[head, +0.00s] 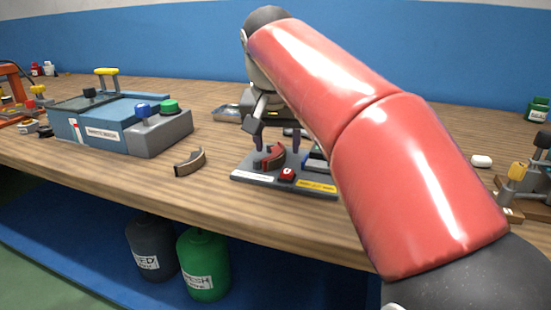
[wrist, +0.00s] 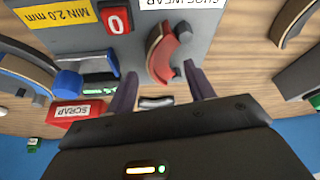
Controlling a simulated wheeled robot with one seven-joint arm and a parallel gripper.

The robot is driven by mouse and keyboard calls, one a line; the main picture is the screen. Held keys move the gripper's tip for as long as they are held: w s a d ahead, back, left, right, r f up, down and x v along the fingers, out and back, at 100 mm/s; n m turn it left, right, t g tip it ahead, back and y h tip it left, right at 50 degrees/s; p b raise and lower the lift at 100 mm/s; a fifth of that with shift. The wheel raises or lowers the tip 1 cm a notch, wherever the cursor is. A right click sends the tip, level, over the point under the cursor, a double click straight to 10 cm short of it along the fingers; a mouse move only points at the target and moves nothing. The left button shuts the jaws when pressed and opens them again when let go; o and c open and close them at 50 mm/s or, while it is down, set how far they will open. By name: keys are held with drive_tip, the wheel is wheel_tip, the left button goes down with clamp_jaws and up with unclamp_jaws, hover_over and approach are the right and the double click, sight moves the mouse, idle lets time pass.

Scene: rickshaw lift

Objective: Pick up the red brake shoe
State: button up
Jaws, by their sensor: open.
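The red brake shoe (head: 275,157) is a curved piece with a red face and dark lining. It sits on the grey gauge plate (head: 238,177) on the workbench; in the wrist view the shoe (wrist: 163,52) lies just ahead of the fingertips, roughly between their lines. My gripper (head: 276,144) points down over the shoe. Its two dark purple fingers also show in the wrist view (wrist: 158,82), spread apart with nothing held between them. My arm hides part of the plate's right side in the head view.
A tan-and-dark shoe (head: 189,162) lies left of the plate. A blue-grey machine (head: 90,128) with coloured knobs stands farther left. A red scrap box (wrist: 75,113) shows in the wrist view. Dark and green canisters (head: 204,265) stand below the bench. Bare wood lies in front of the machine.

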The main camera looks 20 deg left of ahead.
drive_tip(key=shift+w+f, duration=0.25)
drive_tip(key=shift+f, duration=0.35)
drive_tip(key=c, duration=1.1)
drive_tip(key=shift+r, duration=0.15)
